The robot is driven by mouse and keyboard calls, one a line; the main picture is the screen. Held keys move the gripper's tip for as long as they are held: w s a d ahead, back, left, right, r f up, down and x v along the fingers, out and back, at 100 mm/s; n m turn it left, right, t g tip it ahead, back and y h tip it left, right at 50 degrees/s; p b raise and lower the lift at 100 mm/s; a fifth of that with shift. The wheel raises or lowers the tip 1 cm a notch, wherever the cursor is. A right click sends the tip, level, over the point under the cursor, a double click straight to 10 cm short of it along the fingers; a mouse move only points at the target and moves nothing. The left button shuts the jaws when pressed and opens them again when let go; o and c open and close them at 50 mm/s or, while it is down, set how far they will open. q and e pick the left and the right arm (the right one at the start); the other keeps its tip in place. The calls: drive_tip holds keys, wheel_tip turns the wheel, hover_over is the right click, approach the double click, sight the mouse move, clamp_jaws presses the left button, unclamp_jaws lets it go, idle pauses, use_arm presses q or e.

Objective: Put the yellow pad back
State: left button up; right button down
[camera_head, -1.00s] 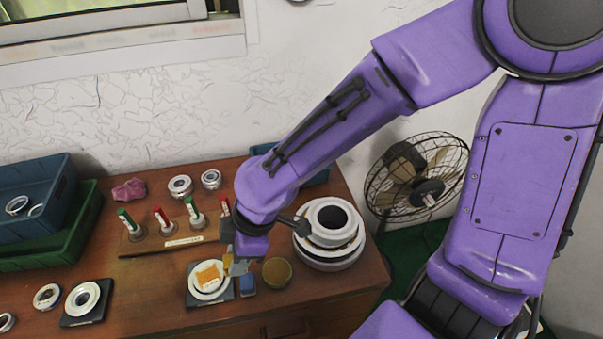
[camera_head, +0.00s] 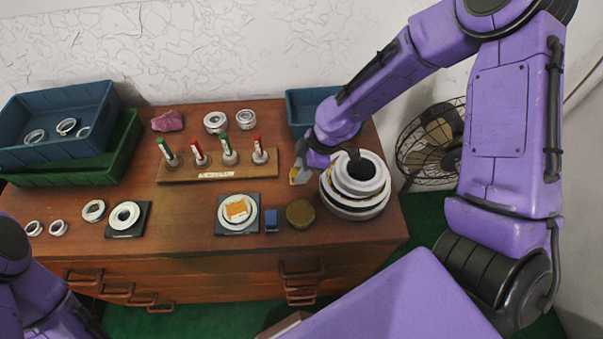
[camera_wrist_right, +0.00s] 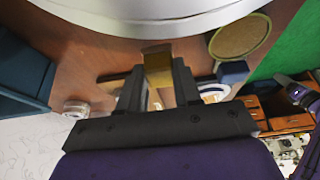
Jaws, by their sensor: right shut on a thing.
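The yellow pad (camera_head: 296,174) is in the jaws of my right gripper (camera_head: 303,171), which is shut on it. It is held above the table, just left of the stacked white rings (camera_head: 357,188). In the right wrist view, the yellow pad (camera_wrist_right: 158,67) shows as a brownish-yellow block between the fingers (camera_wrist_right: 158,85), below the big white ring edge. My left gripper is not in view; only part of my left arm shows at the lower left.
A white ring with an orange block (camera_head: 237,209) lies on a dark plate. A blue block (camera_head: 271,221) and an olive round tin (camera_head: 300,214) stand beside it.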

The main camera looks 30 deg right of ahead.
wheel_tip(320, 180, down, 2)
drive_tip(key=shift+f, duration=0.2)
drive_tip(key=shift+a, duration=0.1)
drive_tip(key=shift+s+f, duration=0.1)
drive_tip(key=shift+f, duration=0.05)
drive_tip(key=c, duration=0.8)
unclamp_jaws()
drive_tip(key=shift+r, duration=0.5)
drive_tip(key=v, duration=1.1)
drive_tip(key=shift+d+r, duration=0.15)
drive_tip(key=shift+d, duration=0.1)
